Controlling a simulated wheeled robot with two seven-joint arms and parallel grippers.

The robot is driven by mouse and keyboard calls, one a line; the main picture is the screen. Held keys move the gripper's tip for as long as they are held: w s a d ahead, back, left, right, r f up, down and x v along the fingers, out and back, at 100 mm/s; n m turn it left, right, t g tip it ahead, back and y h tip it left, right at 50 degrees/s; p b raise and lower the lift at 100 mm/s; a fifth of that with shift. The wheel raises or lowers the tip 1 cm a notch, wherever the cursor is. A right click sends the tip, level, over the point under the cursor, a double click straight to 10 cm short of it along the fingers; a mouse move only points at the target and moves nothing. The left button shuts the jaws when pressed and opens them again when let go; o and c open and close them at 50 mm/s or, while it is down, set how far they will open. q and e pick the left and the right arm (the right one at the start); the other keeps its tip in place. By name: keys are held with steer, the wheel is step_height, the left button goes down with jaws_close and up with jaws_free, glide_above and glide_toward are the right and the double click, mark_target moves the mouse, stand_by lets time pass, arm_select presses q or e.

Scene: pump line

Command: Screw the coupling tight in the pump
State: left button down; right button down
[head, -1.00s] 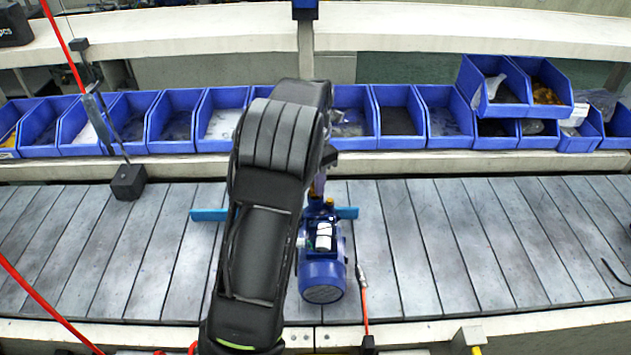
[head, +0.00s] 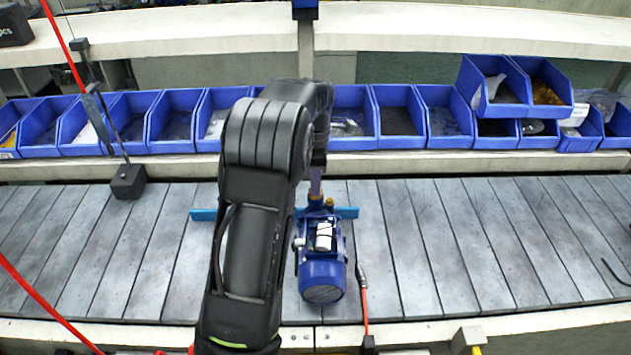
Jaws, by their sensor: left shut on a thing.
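The blue pump (head: 322,270) stands on the slatted conveyor, with a white box on its top and a round motor end facing me. A brass-coloured coupling (head: 316,200) shows small at the pump's far end. My left gripper (head: 316,191) points down over that end and is shut on the coupling. My own arm and wrist cover part of this spot, so the thread and how deep the coupling sits cannot be seen. My right gripper is not in view.
A blue bar (head: 204,215) lies behind the pump. A row of blue bins (head: 404,124) stands along the back shelf.

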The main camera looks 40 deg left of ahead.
arm_select(q)
steer(key=m, duration=0.3)
stand_by(0.4)
steer(key=shift+m, duration=0.3)
steer(key=m, duration=0.3)
steer(key=c, duration=1.3)
jaws_free()
steer(key=shift+c, duration=0.2)
steer(key=n, duration=0.3)
